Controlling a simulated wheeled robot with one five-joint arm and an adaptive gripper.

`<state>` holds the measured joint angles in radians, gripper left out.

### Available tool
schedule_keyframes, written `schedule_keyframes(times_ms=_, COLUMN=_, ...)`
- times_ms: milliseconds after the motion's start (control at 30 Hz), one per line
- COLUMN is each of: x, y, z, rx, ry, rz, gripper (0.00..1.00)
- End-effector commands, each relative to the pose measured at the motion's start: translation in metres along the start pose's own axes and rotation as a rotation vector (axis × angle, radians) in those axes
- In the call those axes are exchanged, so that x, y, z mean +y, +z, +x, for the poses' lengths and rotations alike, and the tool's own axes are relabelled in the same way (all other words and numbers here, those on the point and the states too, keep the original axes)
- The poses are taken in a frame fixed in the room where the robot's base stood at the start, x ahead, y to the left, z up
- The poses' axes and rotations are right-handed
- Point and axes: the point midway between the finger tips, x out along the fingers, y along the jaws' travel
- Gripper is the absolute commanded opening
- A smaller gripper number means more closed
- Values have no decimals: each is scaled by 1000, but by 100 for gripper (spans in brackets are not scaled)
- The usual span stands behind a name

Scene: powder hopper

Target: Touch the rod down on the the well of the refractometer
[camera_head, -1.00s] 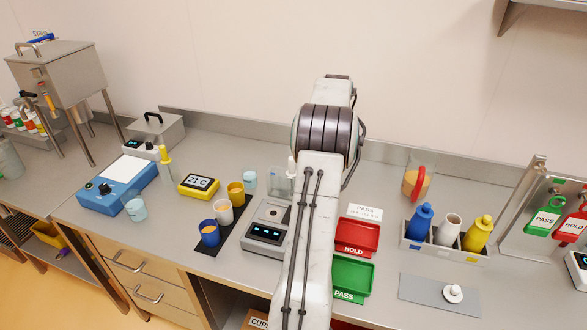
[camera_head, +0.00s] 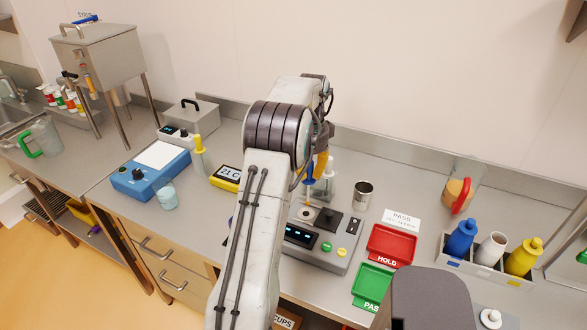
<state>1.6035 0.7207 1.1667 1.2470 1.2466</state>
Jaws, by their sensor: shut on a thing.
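The refractometer (camera_head: 322,256) is a grey bench device with a lit display, a green button and a yellow button. Its round well (camera_head: 305,214) shows on the top, just right of my arm. My gripper (camera_head: 317,168) is above and behind the well, partly hidden by my arm's large joint. It is shut on a thin upright rod with a blue upper part (camera_head: 309,178). The rod's lower end is over or near the well; I cannot tell whether it touches.
The red HOLD tray (camera_head: 391,245) and green PASS tray (camera_head: 372,287) lie to the right. A clear bottle (camera_head: 328,180) stands behind it. A blue device (camera_head: 151,177) is left of my arm.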

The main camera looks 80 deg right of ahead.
Motion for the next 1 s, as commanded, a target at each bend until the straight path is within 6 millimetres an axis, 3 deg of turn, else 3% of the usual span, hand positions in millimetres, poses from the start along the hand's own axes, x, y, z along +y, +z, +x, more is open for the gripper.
schedule_keyframes(times_ms=700, x=3, y=-6, z=36, rx=0, ry=1, rz=11, gripper=0)
schedule_keyframes(times_ms=1000, x=2, y=-7, z=37, rx=0, ry=0, rz=11, gripper=0)
